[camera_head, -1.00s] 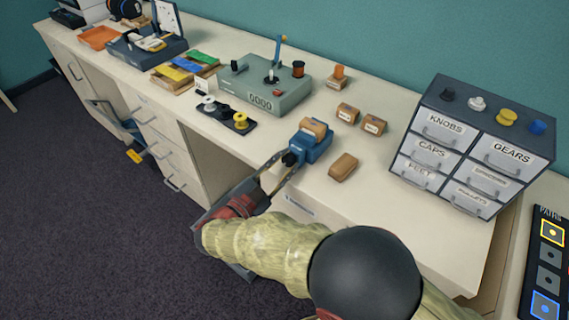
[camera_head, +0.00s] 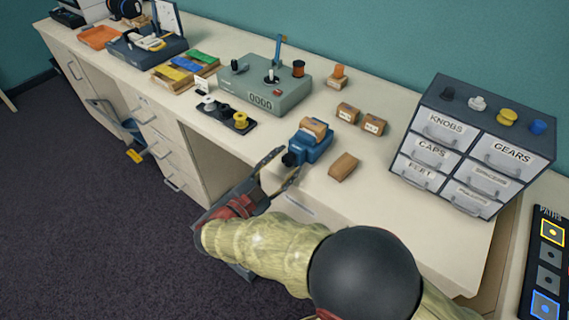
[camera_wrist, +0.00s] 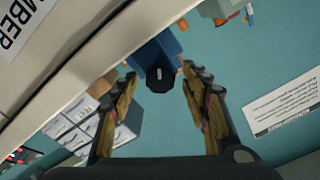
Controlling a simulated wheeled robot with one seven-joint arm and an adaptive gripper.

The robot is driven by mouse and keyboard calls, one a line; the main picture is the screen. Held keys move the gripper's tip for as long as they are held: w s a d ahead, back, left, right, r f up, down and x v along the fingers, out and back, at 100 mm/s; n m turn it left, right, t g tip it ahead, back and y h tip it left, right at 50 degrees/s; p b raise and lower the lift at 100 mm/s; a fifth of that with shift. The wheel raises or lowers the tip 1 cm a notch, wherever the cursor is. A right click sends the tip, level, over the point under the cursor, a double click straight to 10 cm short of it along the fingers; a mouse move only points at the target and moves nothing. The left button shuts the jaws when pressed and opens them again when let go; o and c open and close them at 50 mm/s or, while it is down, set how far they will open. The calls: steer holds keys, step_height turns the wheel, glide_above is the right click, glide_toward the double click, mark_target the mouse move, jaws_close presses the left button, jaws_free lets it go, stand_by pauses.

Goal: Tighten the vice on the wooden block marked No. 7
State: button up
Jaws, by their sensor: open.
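The blue vice (camera_head: 316,148) stands near the front edge of the bench, with a wooden block (camera_head: 314,127) between its jaws; I cannot read a number on that block. The vice's dark knob (camera_head: 290,159) faces the bench front. In the wrist view the knob (camera_wrist: 159,78) shows end-on with a pale mark, and the blue vice body (camera_wrist: 163,45) is behind it. My gripper (camera_head: 288,163) is open and empty in front of the vice. In the wrist view its fingers (camera_wrist: 161,88) stand either side of the knob, with gaps on both sides.
A loose wooden block (camera_head: 343,167) lies right of the vice, and two labelled blocks (camera_head: 347,112) (camera_head: 374,123) lie behind it. A grey counter box (camera_head: 265,92) and a black spool tray (camera_head: 226,116) are left. A drawer cabinet (camera_head: 475,140) stands right.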

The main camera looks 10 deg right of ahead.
steer(key=v, duration=1.2)
